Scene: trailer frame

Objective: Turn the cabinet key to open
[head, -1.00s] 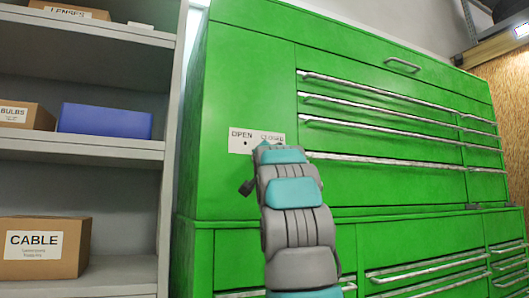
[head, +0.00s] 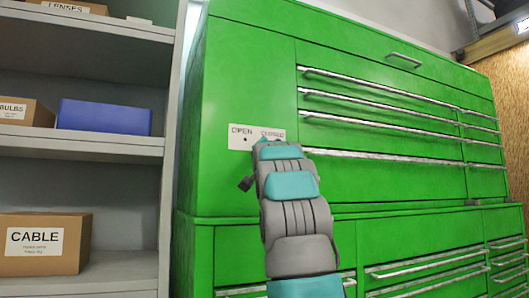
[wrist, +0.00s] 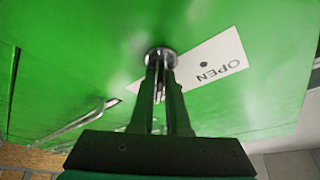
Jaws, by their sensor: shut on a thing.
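The green cabinet (head: 240,75) has a white label (head: 240,137) reading OPEN at left and CLOSED at right. My gripper is hidden behind my arm in the head view, at the CLOSED side of the label. In the wrist view the label (wrist: 208,68) appears upside down, with OPEN and a black dot visible. There my gripper (wrist: 163,68) is shut at the round metal lock (wrist: 161,55), its fingers pointing straight at it. A thin metal piece, seemingly the key (wrist: 159,88), shows between the fingers. Most of the key and the CLOSED end are hidden.
Drawers with long metal handles (head: 380,108) lie right of the label, with more drawers below. A grey shelf (head: 90,146) stands left of the cabinet, holding a blue bin (head: 105,117) and cardboard boxes (head: 45,243).

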